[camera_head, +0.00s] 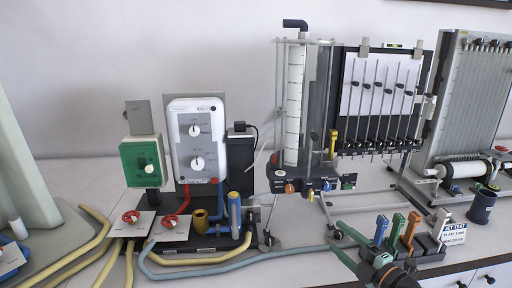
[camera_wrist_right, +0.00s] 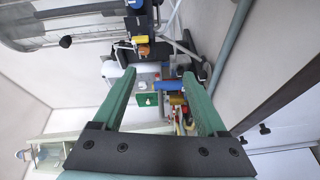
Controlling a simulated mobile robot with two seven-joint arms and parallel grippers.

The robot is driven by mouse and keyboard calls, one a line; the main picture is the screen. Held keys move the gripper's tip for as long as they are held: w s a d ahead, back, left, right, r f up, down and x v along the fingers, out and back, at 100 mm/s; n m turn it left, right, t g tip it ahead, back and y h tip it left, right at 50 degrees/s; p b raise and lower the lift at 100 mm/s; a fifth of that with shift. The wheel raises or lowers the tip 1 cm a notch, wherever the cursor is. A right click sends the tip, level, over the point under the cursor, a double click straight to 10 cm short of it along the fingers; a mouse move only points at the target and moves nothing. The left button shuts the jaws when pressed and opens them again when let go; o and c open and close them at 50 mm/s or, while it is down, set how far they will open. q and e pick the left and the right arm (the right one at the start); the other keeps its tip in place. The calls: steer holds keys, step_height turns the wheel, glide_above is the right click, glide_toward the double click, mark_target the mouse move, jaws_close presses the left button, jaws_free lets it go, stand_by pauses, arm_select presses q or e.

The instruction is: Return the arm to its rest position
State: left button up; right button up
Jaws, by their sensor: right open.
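My right gripper (camera_head: 337,236) has green fingers and shows at the bottom right of centre in the head view. It is over the front part of the bench, just left of the coloured clips. In the right wrist view its two fingers (camera_wrist_right: 158,76) stand wide apart, with nothing between their tips. The apparatus seen between them is farther off. My left gripper and left arm do not show.
A manometer board (camera_head: 375,105) and a clear graduated column (camera_head: 294,100) stand behind. Coloured clips (camera_head: 396,228) and a label card (camera_head: 454,232) are close on the right. The bench's far left back is clear.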

steer(key=s+a+f+m+g+h, duration=0.1)
steer(key=s+a+f+m, duration=0.2)
steer(key=s+f+m, duration=0.4)
steer(key=s+a+f+m+g+h, duration=0.1)
steer(key=s+a+f+m+h, duration=0.3)
steer(key=f, duration=0.6)
steer(key=s+f+m+g, duration=0.2)
steer(key=s+f+m, duration=0.2)
steer(key=s, duration=0.5)
steer(key=s+a+f+m+g, duration=0.1)
steer(key=s+f+m+g, duration=0.1)
steer(key=s+f+m, duration=0.2)
steer(key=s+f, duration=0.3)
steer(key=s, duration=0.2)
steer(key=shift+g+y, duration=0.3)
steer(key=shift+g, duration=0.1)
